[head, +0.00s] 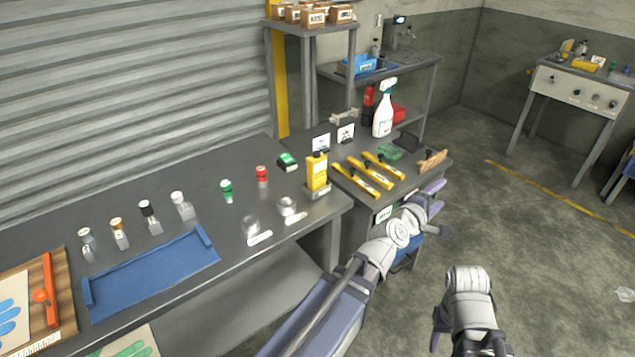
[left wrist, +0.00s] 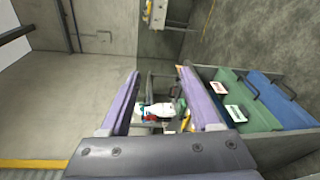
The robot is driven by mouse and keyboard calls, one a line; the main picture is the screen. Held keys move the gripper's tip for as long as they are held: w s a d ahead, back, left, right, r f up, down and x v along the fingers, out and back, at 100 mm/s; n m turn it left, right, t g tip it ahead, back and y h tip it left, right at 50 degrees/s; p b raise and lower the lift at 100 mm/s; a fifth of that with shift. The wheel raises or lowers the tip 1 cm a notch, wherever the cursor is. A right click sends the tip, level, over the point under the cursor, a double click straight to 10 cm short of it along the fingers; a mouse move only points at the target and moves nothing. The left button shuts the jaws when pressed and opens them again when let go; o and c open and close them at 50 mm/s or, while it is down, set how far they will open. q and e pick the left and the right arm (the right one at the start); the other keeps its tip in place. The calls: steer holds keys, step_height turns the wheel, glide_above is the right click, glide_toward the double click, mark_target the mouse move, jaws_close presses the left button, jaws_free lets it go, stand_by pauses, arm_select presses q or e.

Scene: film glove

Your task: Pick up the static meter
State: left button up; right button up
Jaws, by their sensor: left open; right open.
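A yellow handheld device (head: 317,172), which looks like the static meter, stands upright near the right end of the long dark bench (head: 240,255). My left gripper (head: 438,198) is open and empty, to the right of the device, by the front of the smaller bench. Its two purple fingers also show apart in the left wrist view (left wrist: 158,105), with the spray bottle (left wrist: 160,112) seen far beyond the gap. My right gripper (head: 465,345) is low at the bottom edge, away from the benches; its fingertips are not clearly visible. The meter is not clearly visible in the left wrist view.
Bottles with white, black, green and red caps stand on the long bench, with a blue tray (head: 150,275). Yellow-handled tools (head: 370,176) and a white spray bottle (head: 383,115) are on the smaller bench.

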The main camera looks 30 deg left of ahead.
arm_select(q)
steer(key=w+a+r+n+t+y, duration=0.2)
steer(key=a+r+n+y, duration=0.15)
steer(key=a+n, duration=0.3)
steer(key=n+g+y+b, duration=0.2)
steer(key=n+g+y, duration=0.4)
steer(key=n+y, duration=1.25)
glide_toward(316, 155)
step_height(316, 155, up, 3)
steer(key=a+n+h, duration=0.2)
steer(key=n+h, duration=0.1)
steer(key=h, duration=0.1)
steer(key=x, duration=0.6)
steer(key=shift+w+a+f, duration=0.1)
steer(key=shift+w+a, duration=0.2)
steer(key=shift+w+x, duration=0.2)
steer(key=shift+x, duration=2.45)
steer(key=shift+s+d+f, duration=0.1)
steer(key=shift+d, duration=0.15)
jaws_close()
